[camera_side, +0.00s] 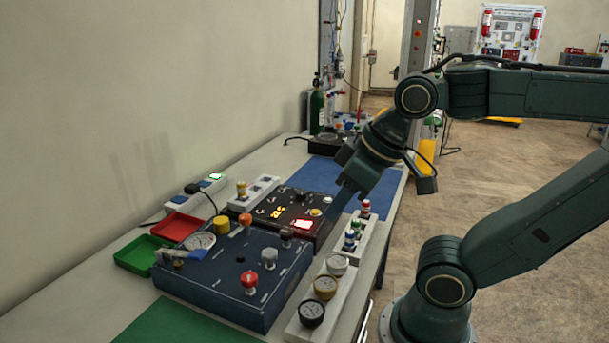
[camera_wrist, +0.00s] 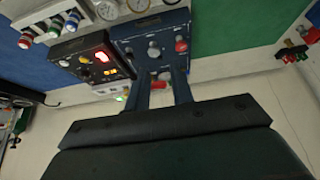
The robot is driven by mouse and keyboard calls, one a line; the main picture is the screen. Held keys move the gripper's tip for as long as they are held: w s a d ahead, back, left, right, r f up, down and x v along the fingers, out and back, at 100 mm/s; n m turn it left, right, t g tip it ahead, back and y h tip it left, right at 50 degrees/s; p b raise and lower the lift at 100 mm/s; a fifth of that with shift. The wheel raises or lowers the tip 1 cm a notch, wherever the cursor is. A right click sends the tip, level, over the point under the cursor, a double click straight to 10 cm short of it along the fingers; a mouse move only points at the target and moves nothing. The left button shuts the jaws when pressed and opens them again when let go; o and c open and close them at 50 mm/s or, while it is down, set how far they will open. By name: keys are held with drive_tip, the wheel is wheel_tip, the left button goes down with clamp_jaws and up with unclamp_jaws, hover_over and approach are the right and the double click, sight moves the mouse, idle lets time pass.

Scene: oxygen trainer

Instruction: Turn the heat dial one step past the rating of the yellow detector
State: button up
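A black control box (camera_side: 268,222) with lit orange digits and a red lit panel stands mid-table; it also shows in the wrist view (camera_wrist: 118,70). It carries small knobs and a yellow knob (camera_side: 316,212). I cannot tell which control is the heat dial. A yellow-topped piece (camera_side: 241,190) stands in a white rack behind the box; I cannot tell whether it is the yellow detector, and no rating is readable. My gripper (camera_side: 337,206) is above the box's right side, pointing down-left. In the wrist view its two fingers (camera_wrist: 161,88) are apart with nothing held between them.
A navy panel box (camera_side: 215,285) with several knobs and a gauge stands in front. A white strip with round gauges (camera_side: 325,286) and a white rack with coloured caps (camera_side: 356,236) line the right edge. Red (camera_side: 176,227) and green (camera_side: 133,256) trays lie left. A blue mat (camera_side: 330,172) lies behind.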

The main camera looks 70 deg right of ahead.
drive_tip(key=o, duration=0.6)
drive_tip(key=shift+w+d+r, duration=0.2)
drive_tip(key=shift+w+r, duration=0.1)
drive_tip(key=shift+w, duration=0.15)
drive_tip(key=shift+c, duration=0.2)
drive_tip(key=w+d+r+n+g, duration=0.2)
drive_tip(key=w+d+r, duration=0.25)
drive_tip(key=w, duration=0.35)
drive_tip(key=n+g, duration=0.4)
drive_tip(key=n, duration=0.2)
hover_over(301, 192)
wheel_tip(301, 192, down, 10)
drive_tip(key=shift+w+d, duration=0.3)
drive_tip(key=shift+d, duration=0.1)
drive_tip(key=shift+f, duration=0.2)
drive_tip(key=f, duration=1.3)
drive_tip(key=shift+s+a+f, duration=0.2)
drive_tip(key=shift+a, duration=0.1)
